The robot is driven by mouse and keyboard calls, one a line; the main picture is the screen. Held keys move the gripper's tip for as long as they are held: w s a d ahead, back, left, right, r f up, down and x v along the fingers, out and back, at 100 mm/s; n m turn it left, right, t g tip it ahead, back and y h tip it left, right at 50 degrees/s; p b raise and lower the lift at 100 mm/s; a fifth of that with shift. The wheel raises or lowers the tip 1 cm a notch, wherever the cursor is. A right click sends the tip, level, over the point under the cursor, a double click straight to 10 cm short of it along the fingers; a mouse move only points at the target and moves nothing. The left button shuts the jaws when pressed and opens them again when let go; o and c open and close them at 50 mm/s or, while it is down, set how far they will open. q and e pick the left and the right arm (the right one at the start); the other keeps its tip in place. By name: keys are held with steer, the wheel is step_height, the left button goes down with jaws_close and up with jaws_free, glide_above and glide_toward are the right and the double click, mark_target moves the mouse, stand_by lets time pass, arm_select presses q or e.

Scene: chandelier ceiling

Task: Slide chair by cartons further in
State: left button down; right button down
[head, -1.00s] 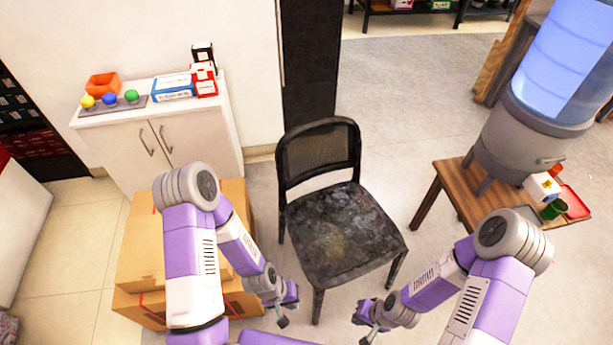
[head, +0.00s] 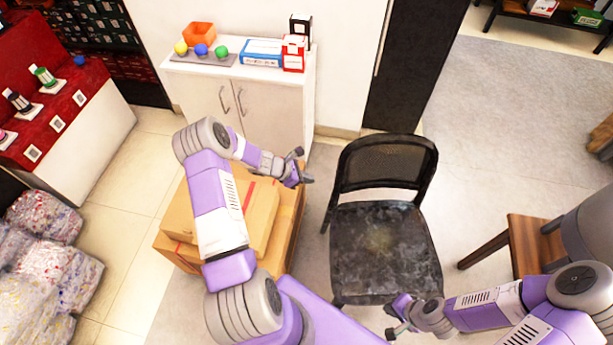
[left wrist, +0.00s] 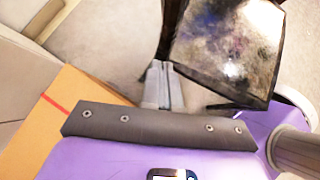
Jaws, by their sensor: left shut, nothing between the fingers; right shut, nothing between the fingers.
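The black metal chair (head: 385,250) with a worn, stained seat stands upright on the floor in the head view. Its mesh backrest faces the far wall. Brown cartons (head: 265,220) are stacked to its left. My left gripper (head: 305,180) is shut and empty, above the cartons' right edge and left of the backrest, apart from it. The chair's front legs are partly hidden.
A white cabinet (head: 270,105) with an orange bin, coloured balls and boxes stands behind the cartons. A wooden table (head: 530,245) is at the right. A red display counter (head: 60,125) and wrapped bundles (head: 45,260) are at the left. Floor between chair and dark door is clear.

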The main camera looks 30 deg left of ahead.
arm_select(q)
steer(key=w+d+f+b, duration=0.2)
steer(key=w+d+f, duration=0.2)
steer(key=w+d, duration=0.1)
steer(key=shift+w, duration=0.55)
steer(key=shift+d, duration=0.1)
